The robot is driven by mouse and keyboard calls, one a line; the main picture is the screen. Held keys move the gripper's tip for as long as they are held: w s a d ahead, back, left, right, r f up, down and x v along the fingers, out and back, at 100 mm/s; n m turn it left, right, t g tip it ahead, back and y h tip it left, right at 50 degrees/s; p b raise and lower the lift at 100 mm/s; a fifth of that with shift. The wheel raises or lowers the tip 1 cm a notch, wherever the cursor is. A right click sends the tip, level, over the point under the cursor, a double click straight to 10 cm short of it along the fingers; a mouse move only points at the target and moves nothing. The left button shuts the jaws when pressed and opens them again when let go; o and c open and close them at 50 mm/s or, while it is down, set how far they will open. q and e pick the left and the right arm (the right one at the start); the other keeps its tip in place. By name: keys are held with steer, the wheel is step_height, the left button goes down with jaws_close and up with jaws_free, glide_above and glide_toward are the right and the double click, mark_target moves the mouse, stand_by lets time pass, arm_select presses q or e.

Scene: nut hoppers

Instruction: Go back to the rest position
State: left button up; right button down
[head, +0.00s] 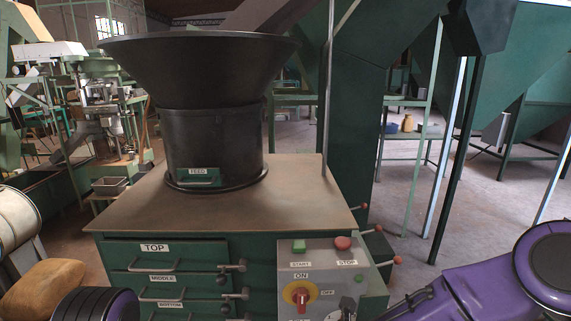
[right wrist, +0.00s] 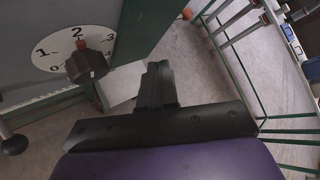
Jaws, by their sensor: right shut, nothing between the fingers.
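My right gripper (right wrist: 157,82) shows in the right wrist view with its black fingers shut together and nothing between them. It is apart from the dial, over the floor to the right of the panel. In the head view my purple right arm comes in from the lower right, beside the control panel (head: 306,253) of the green machine. Part of my left arm shows at the lower left of the head view, but its gripper is outside the picture.
A black hopper (head: 200,75) stands on the machine top (head: 290,180). Drawers labelled TOP (head: 165,257), MIDDLE and BOTTOM are closed. The red-and-yellow switch (head: 300,294) sits low on the panel. A numbered dial (right wrist: 85,55) is close left of my right gripper. Floor at right is open.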

steer(key=s+d+f+n+y+b, duration=0.1)
steer(key=s+d+f+n, duration=0.1)
steer(key=s+f+n, duration=0.35)
steer(key=s+d+f+n+g+y+b, duration=0.1)
steer(key=s+d+f+n, duration=0.1)
steer(key=f+n, duration=0.55)
steer(key=s+d+f+n+y+b, duration=0.1)
steer(key=s+d+f+n+b, duration=0.15)
steer(key=f+n, duration=0.45)
arm_select(q)
step_height(320, 180, down, 7)
steer(key=b, duration=0.1)
arm_select(e)
steer(key=s+d+f+n+g+y, duration=0.1)
steer(key=s+d+f+n+g, duration=0.1)
steer(key=s+f+n, duration=0.3)
steer(key=s+d+f+n+g, duration=0.2)
steer(key=s+f+n, duration=0.3)
steer(key=s, duration=0.6)
steer(key=shift+s+d+f+y, duration=0.25)
steer(key=shift+d+y, duration=0.15)
steer(key=shift+d, duration=0.15)
arm_select(q)
steer(key=shift+r, duration=0.1)
arm_select(e)
steer(key=shift+w+a, duration=0.1)
steer(key=shift+w, duration=0.05)
